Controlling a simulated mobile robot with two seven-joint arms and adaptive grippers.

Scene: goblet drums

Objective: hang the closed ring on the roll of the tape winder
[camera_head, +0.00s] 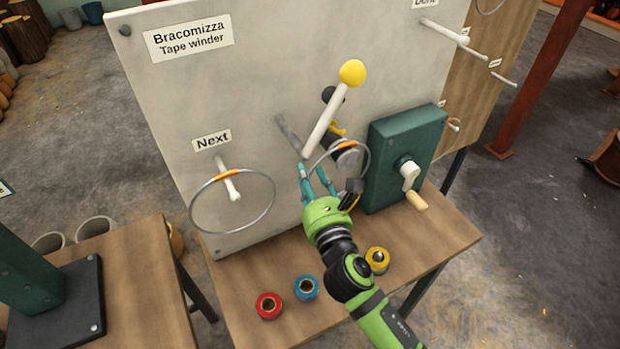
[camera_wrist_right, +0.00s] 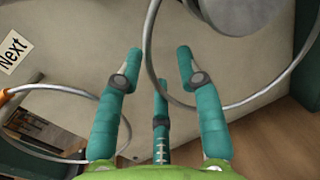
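A thin metal ring (camera_head: 368,165) with an orange patch at its top is at the roll (camera_head: 348,160) of the tape winder, below the yellow-tipped white lever (camera_head: 325,122). It appears to hang around the roll; the exact contact is hard to see. A second ring (camera_head: 191,213), also with an orange patch, hangs on the white peg under the "Next" label. My right gripper (camera_head: 317,172) is at the lower left of the first ring. In the right wrist view its fingers (camera_wrist_right: 160,62) are spread, with the ring's wire (camera_wrist_right: 151,50) passing between them. My left gripper is out of view.
A green crank box (camera_head: 390,145) stands right of the roll. Red (camera_head: 268,305), blue (camera_head: 307,287) and yellow (camera_head: 377,259) tape rolls sit on the table (camera_head: 440,235). A grey rod (camera_head: 289,132) juts from the board (camera_head: 260,90) left of the lever.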

